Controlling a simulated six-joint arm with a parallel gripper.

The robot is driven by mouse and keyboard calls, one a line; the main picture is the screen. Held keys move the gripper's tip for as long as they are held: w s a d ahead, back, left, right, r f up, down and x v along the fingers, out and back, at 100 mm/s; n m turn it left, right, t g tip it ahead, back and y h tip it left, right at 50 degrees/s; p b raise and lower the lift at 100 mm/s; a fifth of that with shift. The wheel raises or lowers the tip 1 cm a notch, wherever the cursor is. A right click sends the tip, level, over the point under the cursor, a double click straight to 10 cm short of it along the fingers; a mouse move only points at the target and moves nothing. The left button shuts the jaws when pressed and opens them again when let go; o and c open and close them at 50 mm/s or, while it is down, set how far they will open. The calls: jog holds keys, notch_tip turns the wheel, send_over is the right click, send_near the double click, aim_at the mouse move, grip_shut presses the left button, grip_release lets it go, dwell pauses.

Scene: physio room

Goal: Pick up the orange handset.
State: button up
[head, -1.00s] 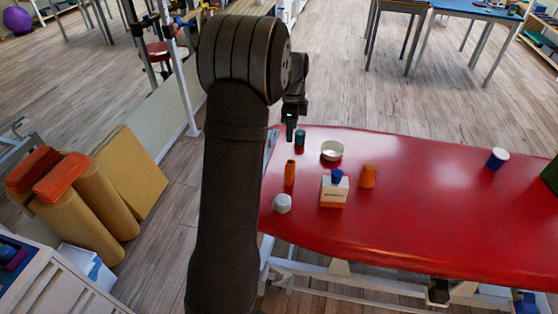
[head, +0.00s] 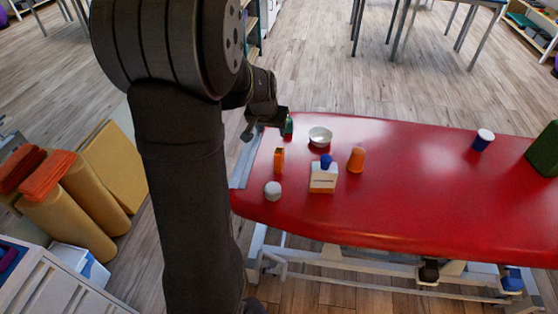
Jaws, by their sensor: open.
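The orange handset (head: 279,160) is a small, narrow orange block standing on the left end of the red table (head: 430,205). My gripper (head: 268,122) is open, above and slightly left of the handset in the picture, apart from it. Its fingers are small and dark, so their exact gap is hard to see. My gripper partly hides a dark green item (head: 289,124) behind the handset.
A blue-and-white cup (head: 482,140) stands far right. The table's middle is clear.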

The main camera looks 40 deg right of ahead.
send_near(279, 151)
jog(key=x, duration=0.4)
jog(key=shift+w+a+f, duration=0.1)
jog(key=shift+w+f, duration=0.1)
jog(key=shift+f, duration=0.1)
jog(key=shift+d+x, duration=0.2)
jog(key=shift+x, duration=2.45)
jog(key=shift+s, duration=0.1)
grip_shut()
